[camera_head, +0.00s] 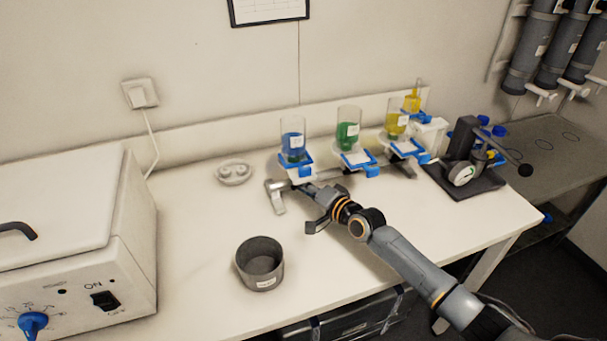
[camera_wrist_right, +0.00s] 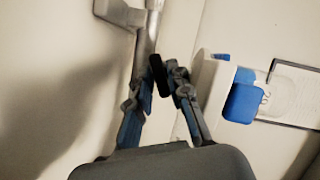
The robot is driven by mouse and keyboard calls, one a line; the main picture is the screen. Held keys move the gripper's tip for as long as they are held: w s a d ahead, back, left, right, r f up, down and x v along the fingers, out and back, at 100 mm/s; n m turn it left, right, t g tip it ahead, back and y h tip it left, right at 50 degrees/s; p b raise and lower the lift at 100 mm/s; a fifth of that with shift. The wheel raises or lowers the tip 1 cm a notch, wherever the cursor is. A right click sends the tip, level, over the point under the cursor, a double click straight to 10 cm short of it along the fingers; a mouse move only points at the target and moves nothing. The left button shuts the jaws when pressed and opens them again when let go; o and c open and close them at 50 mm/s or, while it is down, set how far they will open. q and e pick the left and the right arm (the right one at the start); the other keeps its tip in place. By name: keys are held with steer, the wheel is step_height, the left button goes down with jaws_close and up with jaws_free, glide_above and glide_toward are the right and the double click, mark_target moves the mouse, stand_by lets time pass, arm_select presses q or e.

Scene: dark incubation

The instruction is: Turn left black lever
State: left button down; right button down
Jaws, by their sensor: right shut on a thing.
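The filtration manifold carries cups of blue (camera_head: 293,146), green (camera_head: 347,134) and yellow (camera_head: 396,122) liquid, and its metal pipe end (camera_head: 277,197) stands at the left. My right gripper (camera_head: 303,187) reaches in from the lower right to the manifold just below the blue cup. In the right wrist view the left black lever (camera_wrist_right: 158,72) shows between the fingertips of my right gripper (camera_wrist_right: 160,86), beside the metal pipe (camera_wrist_right: 147,40). The fingers are shut on it. In the head view the gripper hides the lever. My left gripper is not in view.
A dark round pot (camera_head: 260,265) stands on the white table (camera_head: 195,275) in front. A small white dish (camera_head: 234,173) lies at the back left. An incubator-like box (camera_head: 75,220) fills the left side. A pump with a gauge (camera_head: 462,174) stands right of the manifold.

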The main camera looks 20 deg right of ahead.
steer(key=n+h+p, duration=0.1)
steer(key=p, duration=0.1)
steer(key=n+p, duration=0.2)
steer(key=p, duration=0.1)
steer(key=n+g+h+p, duration=0.1)
steer(key=p, duration=0.2)
steer(key=shift+a+r+n+h, duration=0.2)
steer(key=shift+r+n+h, duration=0.1)
steer(key=shift+r, duration=0.05)
steer(key=shift+f+n+h+p, duration=0.1)
steer(key=shift+n+h+p, duration=0.5)
steer(key=shift+n+p, duration=0.4)
steer(key=shift+a+f+n+h+p, duration=0.15)
steer(key=shift+n+h+p, duration=0.2)
steer(key=shift+n+h, duration=0.65)
steer(key=c, duration=1.4)
jaws_free()
steer(key=shift+s, duration=0.15)
steer(key=v, duration=1.1)
steer(key=shift+s+r, duration=0.3)
steer(key=shift+r, duration=0.05)
